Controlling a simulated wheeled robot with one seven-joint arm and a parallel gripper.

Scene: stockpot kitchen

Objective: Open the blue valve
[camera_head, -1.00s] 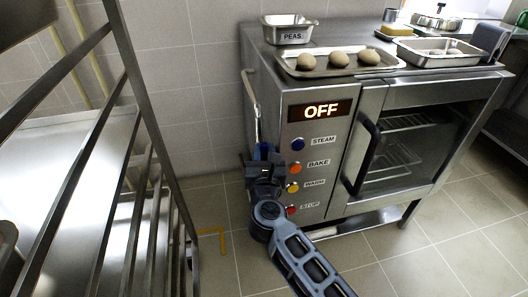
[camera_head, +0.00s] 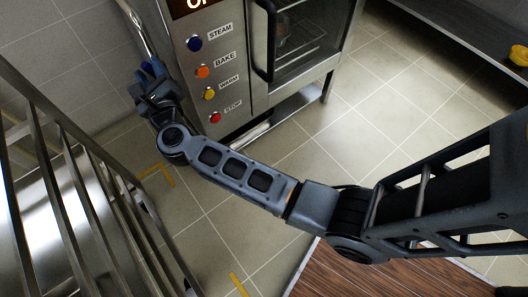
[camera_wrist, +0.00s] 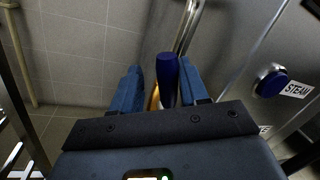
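The blue valve's dark blue handle (camera_wrist: 168,78) stands upright in the wrist view, between my gripper's two blue fingers (camera_wrist: 161,86). It is close to the right finger. A gap shows on the left, with a brass-coloured part behind it. Whether the right finger touches the handle I cannot tell. My gripper is open around the handle. In the head view my gripper (camera_head: 149,78) is at the left side of the oven, by the metal pipe (camera_head: 133,18). The valve is mostly hidden there by my gripper.
The oven (camera_head: 234,98) stands just right of my gripper, with STEAM (camera_head: 195,44), BAKE, WARM and STOP buttons on its front. A metal rack (camera_head: 77,190) stands close on the left. The tiled floor in front of the oven is open.

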